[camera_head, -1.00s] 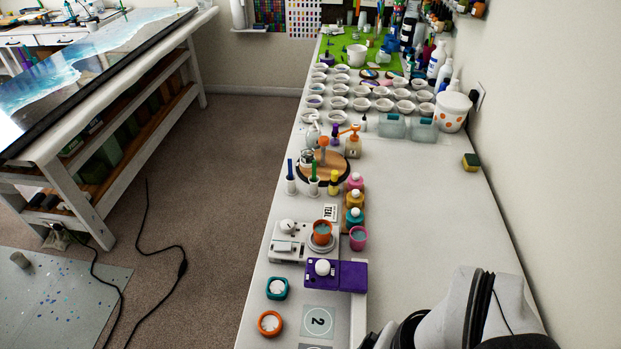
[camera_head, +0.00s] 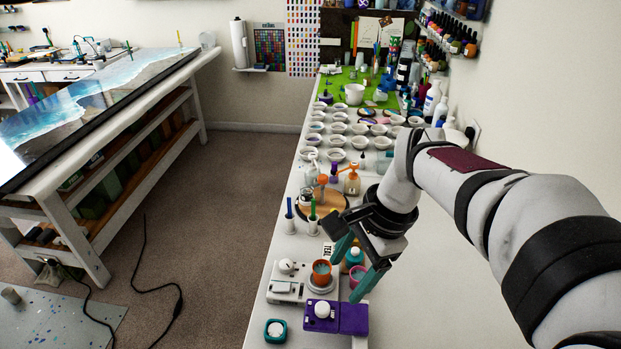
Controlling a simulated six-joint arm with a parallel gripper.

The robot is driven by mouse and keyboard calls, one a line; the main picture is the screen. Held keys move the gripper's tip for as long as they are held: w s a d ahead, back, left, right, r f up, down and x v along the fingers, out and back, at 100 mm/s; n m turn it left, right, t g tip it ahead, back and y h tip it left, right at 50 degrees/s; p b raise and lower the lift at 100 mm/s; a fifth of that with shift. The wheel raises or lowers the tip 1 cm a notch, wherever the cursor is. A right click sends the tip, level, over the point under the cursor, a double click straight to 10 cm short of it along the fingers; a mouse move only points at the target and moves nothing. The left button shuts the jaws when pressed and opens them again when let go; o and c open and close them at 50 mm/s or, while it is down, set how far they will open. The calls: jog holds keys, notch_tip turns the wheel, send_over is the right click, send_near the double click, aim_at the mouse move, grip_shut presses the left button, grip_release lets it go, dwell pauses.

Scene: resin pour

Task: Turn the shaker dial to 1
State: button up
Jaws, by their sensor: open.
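Just in front, a purple box (camera_head: 352,318) carries another white knob (camera_head: 322,309). Which of the two knobs is the shaker dial, and what settings they point to, I cannot tell. My gripper (camera_head: 345,277) has teal fingers, spread apart and empty. It hangs above and right of the orange cup, near a pink cup (camera_head: 358,279), and partly hides the bottles there.
Bottles, including a teal one (camera_head: 354,257), stand close behind my gripper. A wooden round board (camera_head: 333,204) with a pump bottle (camera_head: 352,181) lies farther back, before several white bowls. The bench right of the purple box is clear.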

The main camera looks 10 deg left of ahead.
jog(key=w+a+f+m, duration=0.2)
jog(key=w+a+m, duration=0.1)
jog(key=w, duration=0.5)
jog(key=m+y, duration=0.1)
jog(key=m, duration=0.3)
send_near(288, 264)
jog(key=x, duration=0.8)
jog(key=shift+a+f, duration=0.15)
jog(key=shift+f, duration=0.25)
grip_shut()
